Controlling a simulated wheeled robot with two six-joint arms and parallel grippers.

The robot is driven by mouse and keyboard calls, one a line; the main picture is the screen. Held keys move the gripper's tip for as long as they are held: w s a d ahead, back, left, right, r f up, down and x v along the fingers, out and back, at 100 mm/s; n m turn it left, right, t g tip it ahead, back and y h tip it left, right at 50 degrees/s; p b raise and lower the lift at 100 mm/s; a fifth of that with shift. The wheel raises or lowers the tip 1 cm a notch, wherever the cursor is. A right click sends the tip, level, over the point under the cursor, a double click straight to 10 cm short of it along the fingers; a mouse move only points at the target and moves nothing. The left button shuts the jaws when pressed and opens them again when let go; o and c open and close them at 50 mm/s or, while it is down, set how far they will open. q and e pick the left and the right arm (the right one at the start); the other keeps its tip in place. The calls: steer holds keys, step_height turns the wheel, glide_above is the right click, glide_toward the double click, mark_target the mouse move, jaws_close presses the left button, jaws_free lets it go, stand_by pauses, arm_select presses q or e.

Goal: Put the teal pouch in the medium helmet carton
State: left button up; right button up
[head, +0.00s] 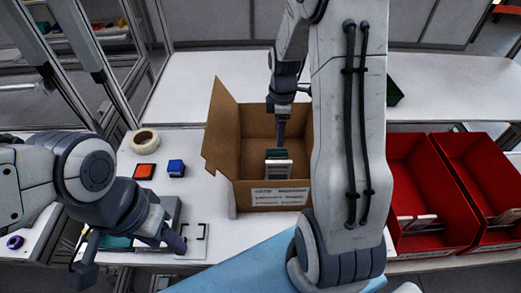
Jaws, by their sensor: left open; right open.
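An open brown carton (222,145) with a printed white label stands on the white table at the centre. Inside it are a dark green item and a white item (279,168). My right gripper (281,132) reaches down into the carton from above, open, just over these items. My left gripper (128,255) is open at the lower left, over a grey tray (172,209). A teal patch (117,242), which looks like the teal pouch, shows between its fingers. Most of it is hidden by the gripper, so I cannot tell whether they touch.
A tape roll (145,141), an orange-red square pad (144,171) and a blue block (176,168) lie left of the carton. Two red bins (428,165) (485,160) with pale items stand at the right. My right arm hides the carton's right side. The back table is mostly clear.

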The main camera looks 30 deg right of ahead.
steer(key=s+a+r+m, duration=0.1)
steer(key=s+a+r, duration=0.2)
steer(key=a, duration=0.5)
steer(key=s+a+r+m, duration=0.15)
steer(key=a+r, duration=0.25)
steer(key=a, duration=0.4)
steer(key=s+a+r+m, duration=0.1)
steer(key=s+a, duration=0.4)
steer(key=s, duration=0.3)
steer(key=s+a+r+m+y, duration=0.1)
steer(key=s+a+r+m, duration=0.1)
steer(key=s+a, duration=0.3)
steer(key=s, duration=0.4)
steer(key=shift+s, duration=0.25)
